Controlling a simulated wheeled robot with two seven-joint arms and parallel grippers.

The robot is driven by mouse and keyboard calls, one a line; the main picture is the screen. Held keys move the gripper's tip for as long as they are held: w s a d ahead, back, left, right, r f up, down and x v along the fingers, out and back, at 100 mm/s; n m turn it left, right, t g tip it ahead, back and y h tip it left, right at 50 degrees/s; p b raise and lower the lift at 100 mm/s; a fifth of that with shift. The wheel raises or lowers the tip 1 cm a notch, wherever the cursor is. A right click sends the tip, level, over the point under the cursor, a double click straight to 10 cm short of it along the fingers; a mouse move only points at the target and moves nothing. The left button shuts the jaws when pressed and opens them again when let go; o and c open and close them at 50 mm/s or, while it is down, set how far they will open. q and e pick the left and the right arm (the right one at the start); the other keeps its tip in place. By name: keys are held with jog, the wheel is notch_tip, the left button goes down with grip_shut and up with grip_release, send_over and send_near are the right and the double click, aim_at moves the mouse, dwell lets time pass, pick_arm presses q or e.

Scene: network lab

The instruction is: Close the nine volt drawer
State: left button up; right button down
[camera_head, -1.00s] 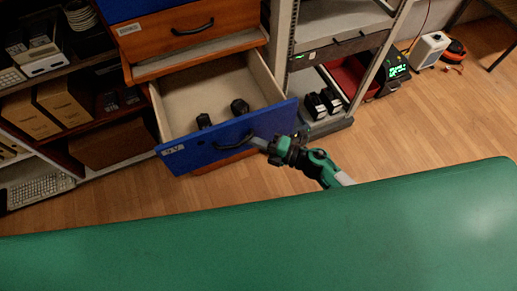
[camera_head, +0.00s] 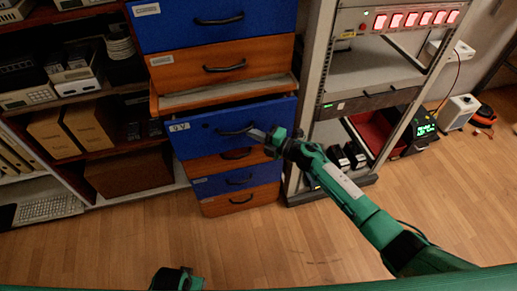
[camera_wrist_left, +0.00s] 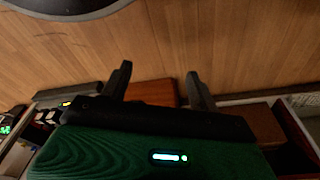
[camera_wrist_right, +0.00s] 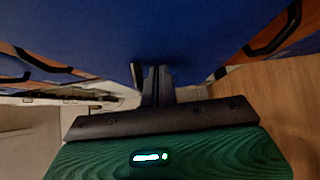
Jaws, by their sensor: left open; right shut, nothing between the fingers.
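The nine volt drawer (camera_head: 208,134) has a blue front with a "9V" label and a dark handle. Its front stands a little proud of the drawers below, with a dark narrow gap along its top; its inside is hidden. My right gripper (camera_head: 258,134) is shut and empty, its tips at the right part of the blue front, beside the handle. In the right wrist view its fingers (camera_wrist_right: 157,82) are close against the blue surface; contact is unclear. My left gripper (camera_head: 178,280) is low at the front, away from the drawer; its spread fingers show in the left wrist view (camera_wrist_left: 158,88).
An orange-edged drawer (camera_head: 222,94) just above shows a pale strip and sticks out slightly. A metal rack (camera_head: 313,100) stands close on the right. Shelves with boxes (camera_head: 90,125) are on the left. The wood floor (camera_head: 270,240) in front is clear.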

aim_at(258, 125)
jog(key=w+b, duration=0.1)
jog(key=w, duration=0.1)
jog(key=w+a+b, duration=0.1)
jog(key=w, duration=0.1)
jog(key=shift+w+f, duration=0.1)
jog(key=shift+w, duration=0.05)
jog(key=shift+w+r, duration=0.2)
jog(key=shift+r, duration=0.05)
pick_arm(q)
notch_tip(258, 125, up, 6)
jog(key=w, duration=0.1)
jog(key=shift+d+t, duration=0.2)
jog(key=shift+t, duration=0.1)
jog(key=shift+r, duration=0.1)
pick_arm(e)
jog(key=shift+w+r, duration=0.1)
jog(key=shift+r, duration=0.1)
jog(key=shift+d, duration=0.1)
